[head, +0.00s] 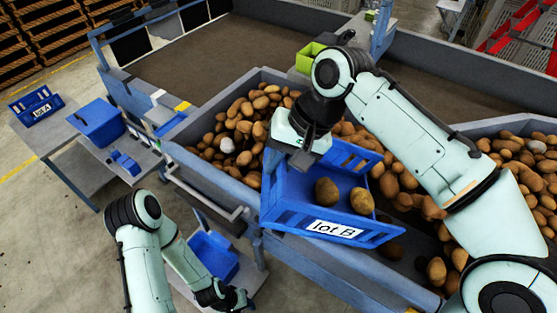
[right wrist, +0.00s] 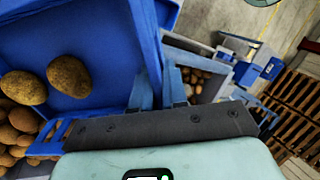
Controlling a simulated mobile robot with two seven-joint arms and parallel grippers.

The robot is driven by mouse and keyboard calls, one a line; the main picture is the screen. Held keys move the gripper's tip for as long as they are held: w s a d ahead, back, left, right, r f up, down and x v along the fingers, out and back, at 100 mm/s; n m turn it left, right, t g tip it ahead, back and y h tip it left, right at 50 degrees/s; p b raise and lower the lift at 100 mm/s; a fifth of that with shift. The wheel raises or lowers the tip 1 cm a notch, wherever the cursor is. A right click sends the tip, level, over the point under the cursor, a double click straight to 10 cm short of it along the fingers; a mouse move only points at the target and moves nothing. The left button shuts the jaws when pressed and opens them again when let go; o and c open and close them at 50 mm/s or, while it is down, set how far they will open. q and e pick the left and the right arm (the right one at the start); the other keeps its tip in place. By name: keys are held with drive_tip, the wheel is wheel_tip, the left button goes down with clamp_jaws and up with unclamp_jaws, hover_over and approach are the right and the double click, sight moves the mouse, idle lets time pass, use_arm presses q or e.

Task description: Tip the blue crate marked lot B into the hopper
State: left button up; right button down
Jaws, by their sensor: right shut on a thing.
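The blue crate marked lot B (head: 277,216) is tilted over the front edge of the potato-filled hopper (head: 175,157), its label facing the camera. Two potatoes lie inside it, and it also shows in the right wrist view (right wrist: 105,25). My right gripper (head: 300,153) is shut on the crate's rim at its upper left; the fingers (right wrist: 172,97) show at the wall in the wrist view. My left gripper (head: 240,300) hangs low at the bottom, apart from the crate; its fingers are too small and dark to read. Whether the crate touches the hopper edge is unclear.
A blue crate marked lot A (head: 36,106) stands on a table at the far left, near another blue bin (head: 97,122). A lower blue bin (head: 215,255) sits beside my left arm. A green box (head: 309,57) is at the hopper's back edge.

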drive_tip(key=shift+r, duration=0.1)
idle(0.3)
drive_tip(key=shift+w+d+r, duration=0.1)
drive_tip(key=shift+d+r, duration=0.1)
drive_tip(key=shift+d, duration=0.2)
use_arm(q)
drive_tip(key=shift+s+f+b, duration=0.45)
drive_tip(key=shift+s+f, duration=0.1)
drive_tip(key=shift+s, duration=0.2)
use_arm(e)
drive_tip(key=d+r+y, duration=0.5)
drive_tip(key=d+r, duration=0.2)
drive_tip(key=shift+d+r, duration=0.2)
drive_tip(key=shift+d, duration=0.15)
use_arm(q)
drive_tip(key=shift+s+f, duration=0.35)
use_arm(e)
drive_tip(key=d+r+y, duration=0.3)
drive_tip(key=d+y, duration=0.2)
drive_tip(key=d, duration=0.6)
drive_tip(key=shift+w+r, duration=0.15)
drive_tip(key=shift+r, duration=0.05)
drive_tip(key=shift+d, duration=0.1)
